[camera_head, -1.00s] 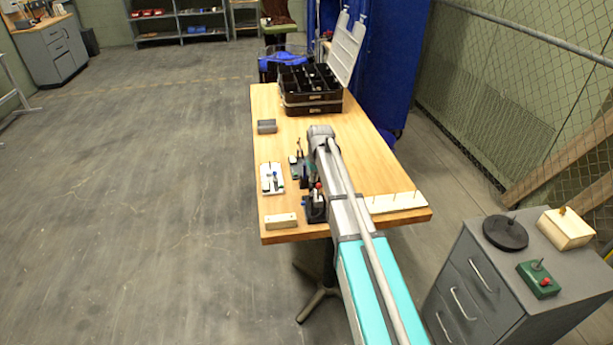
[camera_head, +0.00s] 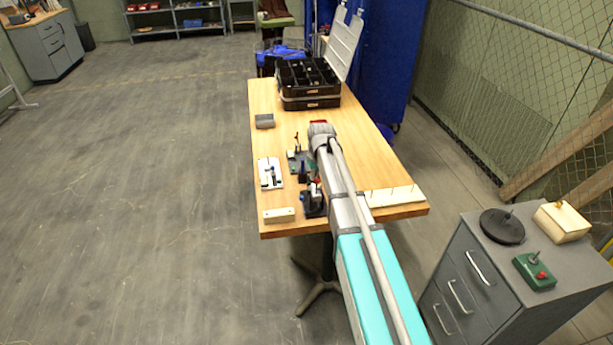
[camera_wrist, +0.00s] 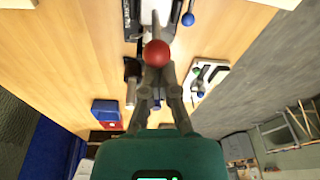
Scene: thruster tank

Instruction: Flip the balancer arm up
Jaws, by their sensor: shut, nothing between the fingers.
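A small device with a black base (camera_head: 312,208) stands near the front edge of the wooden table, beside my arm. In the wrist view a red ball knob (camera_wrist: 158,53) sits right at my fingertips, with a pale and dark body behind it. A blue ball knob (camera_wrist: 188,19) is to its right. I cannot tell for sure which part is the balancer arm. My gripper (camera_wrist: 157,72) is shut and empty, its fingertips close to the red knob; whether they touch it is unclear. In the head view my arm mostly hides the gripper.
A white plate with a lever (camera_head: 270,174), a green-based fixture (camera_head: 297,160), a wooden block (camera_head: 279,215) and a pegged strip (camera_head: 396,196) lie nearby. A black organizer box (camera_head: 311,98) stands at the back. A grey cabinet (camera_head: 470,270) is at right. Table's middle right is clear.

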